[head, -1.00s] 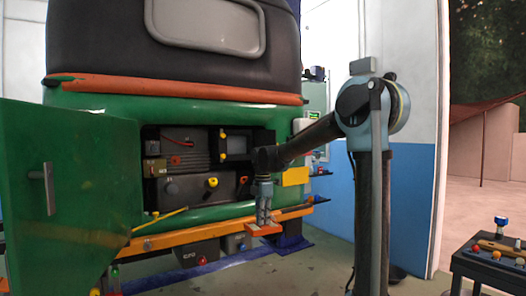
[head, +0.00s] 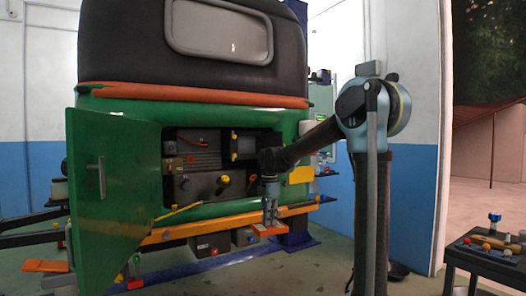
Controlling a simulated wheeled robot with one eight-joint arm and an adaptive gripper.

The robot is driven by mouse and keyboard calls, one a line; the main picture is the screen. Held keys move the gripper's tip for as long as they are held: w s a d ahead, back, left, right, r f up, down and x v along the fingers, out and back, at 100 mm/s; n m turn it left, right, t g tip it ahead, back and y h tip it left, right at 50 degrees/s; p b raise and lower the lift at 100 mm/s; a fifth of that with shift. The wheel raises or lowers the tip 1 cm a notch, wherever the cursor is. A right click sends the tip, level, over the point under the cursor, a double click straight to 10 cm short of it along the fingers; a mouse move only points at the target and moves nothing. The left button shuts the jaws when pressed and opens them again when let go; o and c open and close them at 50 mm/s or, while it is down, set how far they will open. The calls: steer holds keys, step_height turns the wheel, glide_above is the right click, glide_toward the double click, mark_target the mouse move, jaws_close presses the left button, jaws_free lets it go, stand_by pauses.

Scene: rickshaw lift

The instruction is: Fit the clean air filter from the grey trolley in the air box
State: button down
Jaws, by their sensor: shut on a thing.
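My gripper (head: 270,222) points down in front of the rickshaw's open rear bay. It is shut on a flat, orange-edged piece with a paler middle, which looks like the air filter (head: 270,230). The piece is held roughly level, apart from the bay, and overlaps the orange bumper in the picture. In the bay, a dark box with a grey square face (head: 243,146) at upper right may be the air box; I cannot tell surely. Its inside is too small to make out. No grey trolley can be clearly identified.
The green bay door (head: 112,200) stands open at left. An orange bumper (head: 200,228) crosses below the bay. A dark table (head: 488,262) with tools and coloured knobs stands at lower right. A blue post (head: 297,228) stands behind. Floor between rickshaw and arm is clear.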

steer(key=w+a+r+m+g+y, duration=0.4)
steer(key=w+a+r+m+y, duration=0.4)
steer(key=w+a+r+m, duration=0.75)
steer(key=w+d+r+m+t+y, duration=0.1)
steer(key=w+d+r+m+t, duration=0.5)
steer(key=m+t, duration=0.4)
steer(key=w+d+r+m+t+y, duration=0.1)
steer(key=w+d+r+m+t, duration=0.3)
steer(key=w+r+m+t, duration=0.4)
steer(key=shift+m+t, duration=0.5)
steer(key=shift+m, duration=0.05)
steer(key=x, duration=0.3)
steer(key=f+x, duration=0.1)
steer(key=x, duration=0.3)
steer(key=f+x, duration=0.1)
steer(key=x, duration=0.2)
steer(key=shift+w+a+f, duration=0.15)
steer(key=shift+w+a, duration=0.1)
steer(key=shift+a, duration=0.05)
steer(key=shift+s, duration=0.25)
steer(key=shift+w+a, duration=0.25)
steer(key=shift+w, duration=0.25)
stand_by(1.6)
